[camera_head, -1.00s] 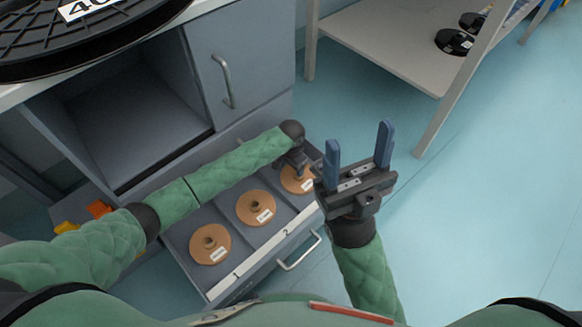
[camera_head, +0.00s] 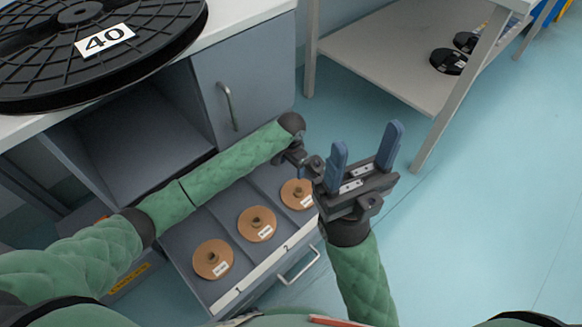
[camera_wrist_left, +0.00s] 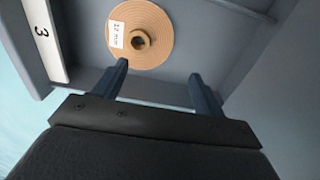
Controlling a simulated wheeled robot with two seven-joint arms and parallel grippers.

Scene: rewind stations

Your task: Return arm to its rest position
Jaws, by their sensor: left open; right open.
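My left arm reaches from the left across an open drawer (camera_head: 262,268). My left gripper (camera_head: 308,168) hangs near the drawer's far right end, partly hidden behind my right gripper. In the left wrist view its two blue fingers (camera_wrist_left: 158,82) are apart with nothing between them, and a tan roll (camera_wrist_left: 150,20) with a white label lies beyond them. My right gripper (camera_head: 368,142) is raised in front, fingers pointing up, open and empty.
Tan rolls (camera_head: 212,259) (camera_head: 257,224) (camera_head: 297,194) sit in the drawer's compartments. A black reel marked 40 (camera_head: 150,50) lies on the counter above. A grey cabinet door (camera_head: 262,75) and a shelf (camera_head: 380,50) stand behind. Floor at the right is clear.

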